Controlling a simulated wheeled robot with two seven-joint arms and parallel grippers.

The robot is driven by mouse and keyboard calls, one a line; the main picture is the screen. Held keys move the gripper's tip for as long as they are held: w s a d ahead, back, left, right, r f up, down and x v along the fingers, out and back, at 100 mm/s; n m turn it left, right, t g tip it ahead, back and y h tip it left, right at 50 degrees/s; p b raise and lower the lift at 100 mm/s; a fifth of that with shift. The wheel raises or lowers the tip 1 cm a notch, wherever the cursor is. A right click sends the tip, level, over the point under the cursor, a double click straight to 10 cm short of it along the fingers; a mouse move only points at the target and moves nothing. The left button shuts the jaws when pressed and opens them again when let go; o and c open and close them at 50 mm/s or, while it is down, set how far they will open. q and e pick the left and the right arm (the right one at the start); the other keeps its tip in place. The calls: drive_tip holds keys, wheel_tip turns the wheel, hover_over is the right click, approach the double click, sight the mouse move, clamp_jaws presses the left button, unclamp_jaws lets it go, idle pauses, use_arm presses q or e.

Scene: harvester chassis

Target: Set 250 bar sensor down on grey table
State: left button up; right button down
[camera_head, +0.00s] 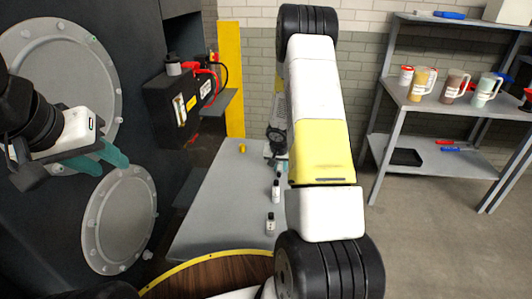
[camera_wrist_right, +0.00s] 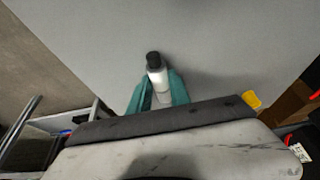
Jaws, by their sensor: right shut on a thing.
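My right gripper (camera_wrist_right: 158,92) is shut on a small white cylinder with a black top (camera_wrist_right: 157,74), held between its teal fingers; I take it as the 250 bar sensor, though no label is readable. The grey table (camera_head: 213,192) lies beneath, and its grey surface fills the wrist view behind the sensor. I cannot tell whether the sensor touches it. In the head view my right arm partly hides this gripper, near the table's right side. My left gripper (camera_head: 100,158) is open and empty at the left, before the dark chassis.
The table's left and middle are clear. A shelf with jugs (camera_head: 422,86) stands right.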

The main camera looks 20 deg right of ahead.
drive_tip(key=shift+f, duration=0.1)
idle(0.4)
drive_tip(key=c, duration=1.1)
unclamp_jaws()
drive_tip(key=v, duration=0.7)
drive_tip(key=shift+a+r, duration=0.1)
drive_tip(key=shift+r, duration=0.25)
